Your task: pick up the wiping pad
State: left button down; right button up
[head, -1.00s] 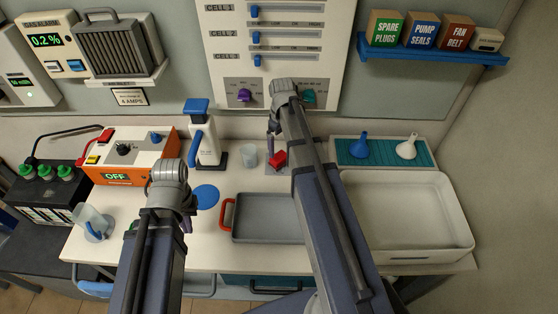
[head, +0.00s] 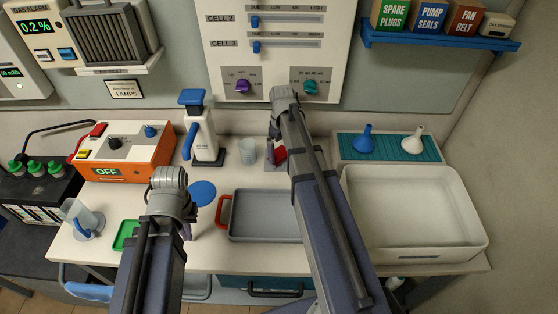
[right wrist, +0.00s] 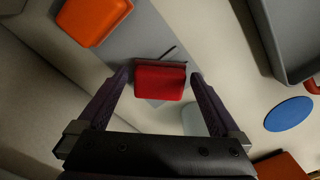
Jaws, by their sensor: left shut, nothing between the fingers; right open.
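A small red block (head: 280,154), apparently the wiping pad, lies on a grey patch at the back of the bench, partly hidden by my right arm. In the right wrist view the red block (right wrist: 160,81) shows with a darker ridge along its far edge. My right gripper (head: 271,145) is open above it. In the right wrist view the block appears between the spread fingers, with gaps on both sides; whether they are down around it, I cannot tell. My left gripper (head: 187,231) is shut and empty over the front left of the bench, mostly hidden by its arm.
A clear cup (head: 248,151) stands close left of the red block, with a blue-topped bottle (head: 203,135) beyond. A grey tray (head: 262,228) lies in front, and a white basin (head: 412,246) at right. An orange item (right wrist: 92,20) shows near the block in the right wrist view.

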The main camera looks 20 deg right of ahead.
aim_at(282, 153)
pick_arm(q)
jog(key=shift+f+b, duration=0.4)
jog(key=shift+f, duration=0.5)
pick_arm(e)
jog(key=shift+f, duration=0.85)
pick_arm(q)
jog(key=shift+r, duration=0.1)
pick_arm(e)
jog(key=shift+r, duration=0.1)
jog(key=shift+c, duration=0.2)
